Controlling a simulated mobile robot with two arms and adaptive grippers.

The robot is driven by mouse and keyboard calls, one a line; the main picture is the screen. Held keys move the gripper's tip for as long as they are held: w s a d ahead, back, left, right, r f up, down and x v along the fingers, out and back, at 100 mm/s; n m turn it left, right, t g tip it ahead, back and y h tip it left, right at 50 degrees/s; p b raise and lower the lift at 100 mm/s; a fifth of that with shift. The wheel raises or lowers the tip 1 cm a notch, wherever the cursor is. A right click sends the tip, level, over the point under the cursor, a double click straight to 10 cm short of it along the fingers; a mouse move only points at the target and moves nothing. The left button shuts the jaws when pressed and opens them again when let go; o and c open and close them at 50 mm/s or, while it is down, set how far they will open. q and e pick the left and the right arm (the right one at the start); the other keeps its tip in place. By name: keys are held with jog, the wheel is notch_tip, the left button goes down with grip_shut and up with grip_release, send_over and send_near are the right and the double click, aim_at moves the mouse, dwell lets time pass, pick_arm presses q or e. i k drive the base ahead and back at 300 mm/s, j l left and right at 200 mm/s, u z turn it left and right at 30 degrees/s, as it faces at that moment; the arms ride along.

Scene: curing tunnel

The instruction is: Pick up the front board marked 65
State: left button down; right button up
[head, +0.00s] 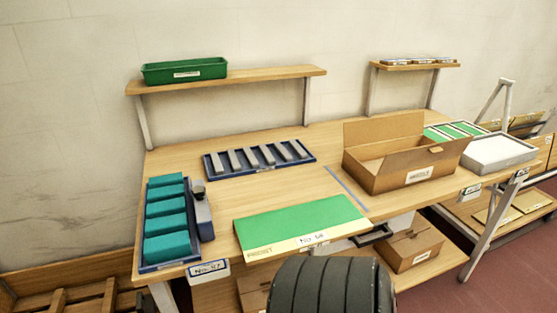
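A flat green board (300,222) with a cream front strip lies on the front part of the wooden workbench. The strip carries printed lettering at its left and a white number label (312,239). The label's number is too small to read surely, so I cannot confirm 65. The board lies flat, close to the bench's front edge. Neither my left nor my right gripper is in view, and nothing touches the board.
A blue tray (149,262) of teal blocks stands left of the board, and a blue tray (209,172) of grey bars behind it. An open cardboard box (405,172) and a white-topped tray (500,152) stand right. A shelf (250,75) holds a green bin (185,71).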

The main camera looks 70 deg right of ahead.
aim_at(263, 238)
jog(key=z, duration=2.45)
